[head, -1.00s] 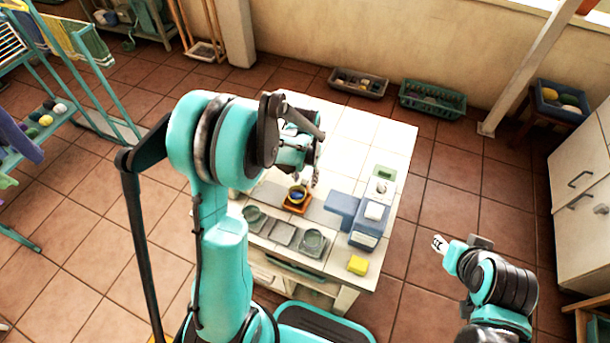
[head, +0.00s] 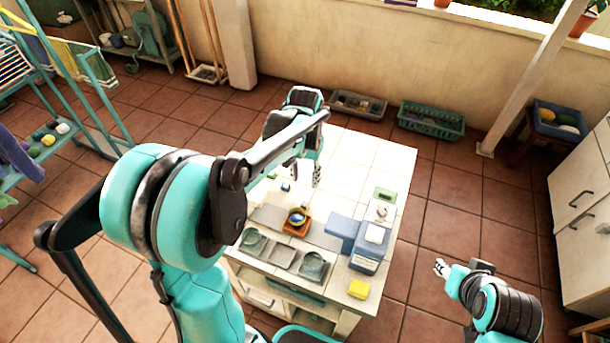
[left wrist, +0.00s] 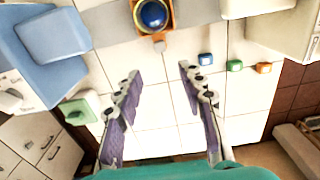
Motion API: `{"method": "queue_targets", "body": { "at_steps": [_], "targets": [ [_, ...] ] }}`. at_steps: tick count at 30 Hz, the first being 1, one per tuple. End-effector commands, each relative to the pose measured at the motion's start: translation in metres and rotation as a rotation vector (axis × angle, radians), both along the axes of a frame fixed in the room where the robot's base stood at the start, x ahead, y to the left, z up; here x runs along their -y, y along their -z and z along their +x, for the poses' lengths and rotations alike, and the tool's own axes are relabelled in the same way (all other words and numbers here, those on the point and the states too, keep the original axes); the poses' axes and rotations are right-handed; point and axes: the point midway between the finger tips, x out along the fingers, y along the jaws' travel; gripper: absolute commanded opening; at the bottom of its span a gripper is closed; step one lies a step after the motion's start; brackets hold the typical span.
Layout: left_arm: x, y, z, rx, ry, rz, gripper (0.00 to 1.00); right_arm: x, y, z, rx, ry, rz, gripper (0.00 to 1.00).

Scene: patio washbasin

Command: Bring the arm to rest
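My left gripper (head: 316,176) is above the far part of the white tiled counter (head: 362,160). In the left wrist view its two purple-padded fingers (left wrist: 159,72) are spread apart with nothing between them, and white tiles show below. The left arm is bent, its large elbow joint in the left foreground. My right gripper (head: 441,268) is off the counter's right side, over the floor. It is too small to tell whether it is open or shut.
A dark blue round item sits in an orange holder (head: 288,229) on the counter. It also shows in the left wrist view (left wrist: 152,14). A blue box (head: 365,262) and yellow block (head: 359,289) stand at the right. Small coloured blocks (left wrist: 235,65) lie near the left fingers.

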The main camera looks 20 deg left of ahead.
Motion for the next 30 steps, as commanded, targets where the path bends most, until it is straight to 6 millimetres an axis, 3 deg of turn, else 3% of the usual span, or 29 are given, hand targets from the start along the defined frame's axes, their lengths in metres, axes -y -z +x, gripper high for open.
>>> {"method": "queue_targets", "body": {
  "at_steps": [10,14,22,30],
  "targets": [
    [0.000,0.000,-0.001,0.002,0.000,0.000,0.40,0.000,0.000,0.000,0.000,0.000,0.000,0.40],
    [0.004,-0.009,-0.010,0.035,0.001,0.003,0.40,0.000,0.000,0.000,0.000,0.000,0.000,0.40],
    [0.024,-0.047,-0.066,0.249,0.002,0.015,0.40,0.000,0.000,0.000,0.000,0.000,0.000,0.40],
    [0.040,-0.055,-0.123,0.486,0.001,0.010,0.40,0.000,0.000,0.000,0.000,0.000,0.000,0.40]
  ]
}}
